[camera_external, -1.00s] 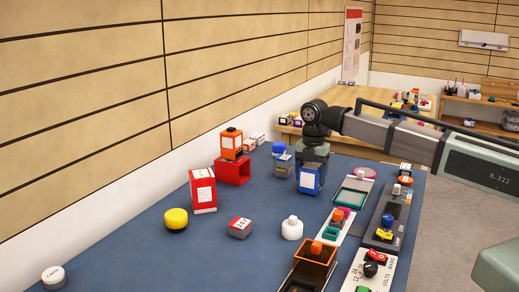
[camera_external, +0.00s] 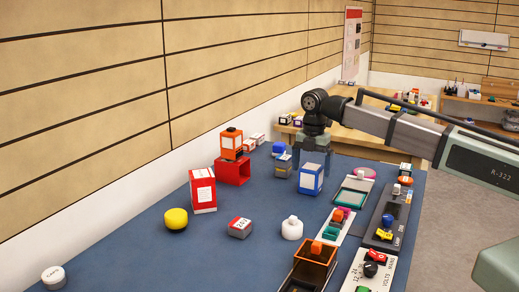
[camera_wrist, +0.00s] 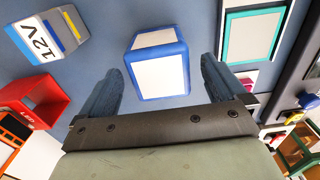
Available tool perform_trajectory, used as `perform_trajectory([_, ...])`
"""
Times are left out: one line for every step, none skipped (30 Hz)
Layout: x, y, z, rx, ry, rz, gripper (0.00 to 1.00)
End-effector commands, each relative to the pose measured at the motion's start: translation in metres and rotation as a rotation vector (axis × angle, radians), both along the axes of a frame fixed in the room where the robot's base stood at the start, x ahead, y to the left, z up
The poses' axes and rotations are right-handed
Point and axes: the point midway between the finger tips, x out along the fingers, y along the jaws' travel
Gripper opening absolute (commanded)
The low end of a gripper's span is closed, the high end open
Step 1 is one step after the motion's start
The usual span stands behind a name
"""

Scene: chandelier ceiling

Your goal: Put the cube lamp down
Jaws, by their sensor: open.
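The cube lamp (camera_external: 310,180), a blue-edged block with white faces, stands upright on the blue table top. It also shows in the wrist view (camera_wrist: 158,72), ahead of the fingers and in the gap between them. My gripper (camera_external: 313,158) is above it, pointing down. In the wrist view its two fingers (camera_wrist: 160,80) are spread wide, with blue table visible between each finger and the lamp. Nothing is held.
A grey "12V" box (camera_wrist: 48,40) and a red open box (camera_wrist: 30,104) stand left of the lamp. A teal-framed tray (camera_wrist: 226,38) lies to its right. Table front left is mostly clear.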

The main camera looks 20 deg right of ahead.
Motion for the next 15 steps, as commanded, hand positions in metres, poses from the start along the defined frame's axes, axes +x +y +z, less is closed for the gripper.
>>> perform_trajectory([0.001,0.0,0.01,0.001,-0.001,0.0,0.98])
perform_trajectory([0.001,0.001,0.015,0.001,-0.001,0.0,0.98])
perform_trajectory([0.001,0.001,0.023,0.002,-0.002,0.0,0.98])
perform_trajectory([0.001,0.001,0.028,0.001,-0.001,0.0,0.98])
perform_trajectory([0.001,0.001,0.033,0.001,-0.001,0.0,0.98])
perform_trajectory([0.001,0.001,0.039,0.001,-0.001,0.0,0.98])
perform_trajectory([0.001,0.001,0.044,0.001,-0.001,0.0,0.98])
perform_trajectory([0.001,0.001,0.049,0.001,-0.001,0.0,0.98])
perform_trajectory([0.001,0.001,0.055,0.001,-0.001,0.0,0.98])
perform_trajectory([0.001,0.001,0.059,0.001,-0.001,0.0,0.98])
perform_trajectory([0.001,0.001,0.063,0.001,-0.001,0.0,0.98])
perform_trajectory([0.001,0.001,0.068,0.001,-0.001,0.0,0.98])
perform_trajectory([0.001,0.0,0.071,0.001,-0.001,0.0,0.98])
perform_trajectory([0.001,0.0,0.074,0.001,-0.001,0.0,0.98])
perform_trajectory([0.001,0.0,0.078,0.0,0.0,0.0,0.98])
